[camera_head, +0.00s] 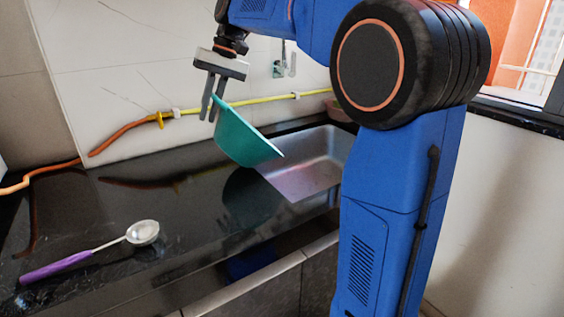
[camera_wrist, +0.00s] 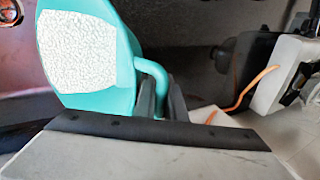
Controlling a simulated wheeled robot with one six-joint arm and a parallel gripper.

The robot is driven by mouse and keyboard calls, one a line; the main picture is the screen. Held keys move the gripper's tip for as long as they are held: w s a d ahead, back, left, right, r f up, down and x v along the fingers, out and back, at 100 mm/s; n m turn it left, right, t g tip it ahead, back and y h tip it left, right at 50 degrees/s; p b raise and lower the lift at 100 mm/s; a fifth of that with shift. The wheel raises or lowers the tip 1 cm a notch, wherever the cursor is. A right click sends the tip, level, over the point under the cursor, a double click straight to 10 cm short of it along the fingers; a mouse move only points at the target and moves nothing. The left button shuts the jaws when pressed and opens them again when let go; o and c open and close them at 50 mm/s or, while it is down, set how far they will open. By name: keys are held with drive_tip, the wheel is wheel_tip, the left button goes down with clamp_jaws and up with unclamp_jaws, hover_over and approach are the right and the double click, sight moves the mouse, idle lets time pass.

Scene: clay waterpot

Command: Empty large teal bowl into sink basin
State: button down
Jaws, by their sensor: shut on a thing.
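The large teal bowl (camera_head: 240,139) is tilted steeply in the head view, with its lower right edge near the left rim of the sink basin (camera_head: 315,160). My gripper (camera_head: 212,106) points down and is shut on the bowl at its upper left end. In the wrist view the teal bowl (camera_wrist: 118,88) fills the upper left, with a white textured patch and a looped handle beside the fingers. My gripper (camera_wrist: 160,100) is shut at that handle. The bowl's inside is hidden in the head view, so I cannot tell what it holds.
A ladle with a purple handle (camera_head: 58,267) lies on the dark counter (camera_head: 170,225) at the front left. A yellow and orange hose (camera_head: 130,126) runs along the wall behind. A pinkish bowl (camera_head: 339,108) stands behind the sink, partly hidden by my arm.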

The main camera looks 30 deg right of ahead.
drive_tip(key=shift+d+r, duration=0.1)
drive_tip(key=shift+d+r+y, duration=0.5)
drive_tip(key=shift+d+r, duration=0.2)
drive_tip(key=shift+d, duration=0.2)
drive_tip(key=shift+s+d+r, duration=0.1)
drive_tip(key=shift+d+r, duration=0.05)
idle(1.2)
drive_tip(key=shift+s+d+r+y, duration=0.1)
drive_tip(key=shift+d+r+y, duration=0.5)
drive_tip(key=shift+d+r, duration=0.35)
drive_tip(key=shift+d, duration=0.1)
drive_tip(key=shift+d, duration=0.1)
idle(0.9)
drive_tip(key=shift+s+d+r+y, duration=0.1)
drive_tip(key=shift+d+r+y, duration=0.3)
drive_tip(key=shift+d, duration=0.2)
drive_tip(key=shift+d+r+y, duration=0.3)
drive_tip(key=shift+d+r, duration=0.05)
drive_tip(key=shift+d, duration=0.2)
drive_tip(key=shift+d+r, duration=0.1)
drive_tip(key=shift+d, duration=0.1)
idle(0.8)
